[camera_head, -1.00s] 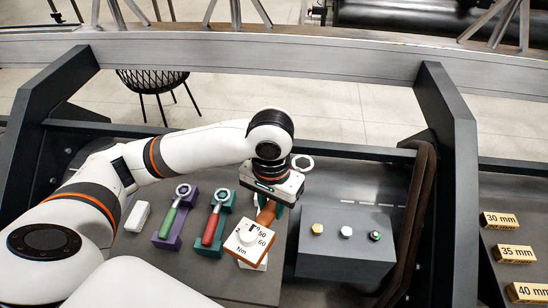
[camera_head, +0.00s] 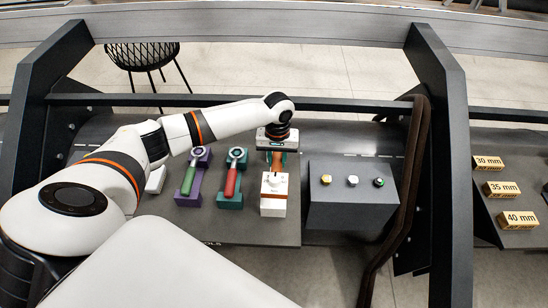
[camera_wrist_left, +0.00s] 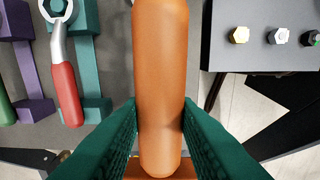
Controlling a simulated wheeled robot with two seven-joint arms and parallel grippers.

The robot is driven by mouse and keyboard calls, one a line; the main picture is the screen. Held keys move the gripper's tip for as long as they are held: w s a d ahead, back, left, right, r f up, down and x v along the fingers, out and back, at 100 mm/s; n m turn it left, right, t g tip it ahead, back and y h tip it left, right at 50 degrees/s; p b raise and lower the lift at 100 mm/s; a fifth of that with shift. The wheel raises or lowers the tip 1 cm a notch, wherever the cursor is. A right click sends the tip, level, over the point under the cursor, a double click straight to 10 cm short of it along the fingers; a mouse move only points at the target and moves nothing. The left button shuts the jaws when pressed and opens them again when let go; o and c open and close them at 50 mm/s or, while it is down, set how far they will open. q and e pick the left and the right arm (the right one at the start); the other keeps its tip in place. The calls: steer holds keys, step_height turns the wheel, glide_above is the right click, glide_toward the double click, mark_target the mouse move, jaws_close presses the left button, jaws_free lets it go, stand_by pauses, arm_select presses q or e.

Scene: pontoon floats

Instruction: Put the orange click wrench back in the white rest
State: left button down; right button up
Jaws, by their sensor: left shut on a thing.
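My left gripper (camera_head: 277,158) is shut on the orange handle (camera_head: 277,168) of the click wrench. In the left wrist view the handle (camera_wrist_left: 160,75) runs lengthwise between the two green fingers. The wrench's ring head is hidden behind my wrist in the head view. A white block (camera_head: 273,207) stands right of the teal rest, in line with the handle. I cannot tell whether the two touch, or whether the handle is seated in the white rest.
A green-handled wrench (camera_head: 187,180) lies in a purple rest, and a red-handled wrench (camera_head: 231,183) in a teal rest (camera_head: 236,201), both left of my gripper. A grey box (camera_head: 350,208) with several knobs stands close on the right. A small white block (camera_head: 156,180) is at far left.

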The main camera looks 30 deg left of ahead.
arm_select(q)
steer(key=shift+w+a+f, duration=0.15)
steer(key=shift+a+f, duration=0.3)
steer(key=shift+a, duration=0.05)
steer(key=shift+w, duration=0.1)
steer(key=shift+r, duration=0.1)
steer(key=shift+p, duration=0.55)
steer(key=shift+d+f, duration=0.1)
steer(key=shift+f, duration=0.7)
step_height(320, 180, down, 2)
steer(key=shift+f+b, duration=0.2)
steer(key=shift+b, duration=0.4)
steer(key=shift+f+b, duration=0.55)
steer(key=shift+f, duration=1.25)
arm_select(e)
steer(key=shift+s+a+f+g, duration=0.1)
steer(key=shift+s+f, duration=0.15)
steer(key=shift+s, duration=0.3)
steer(key=shift+s+d+f+g, duration=0.1)
steer(key=shift+s+f, duration=0.15)
steer(key=shift+s, duration=0.35)
steer(key=shift+s+a+f+g, duration=0.1)
steer(key=shift+s+f, duration=0.15)
steer(key=shift+s, duration=0.3)
steer(key=shift+r, duration=0.2)
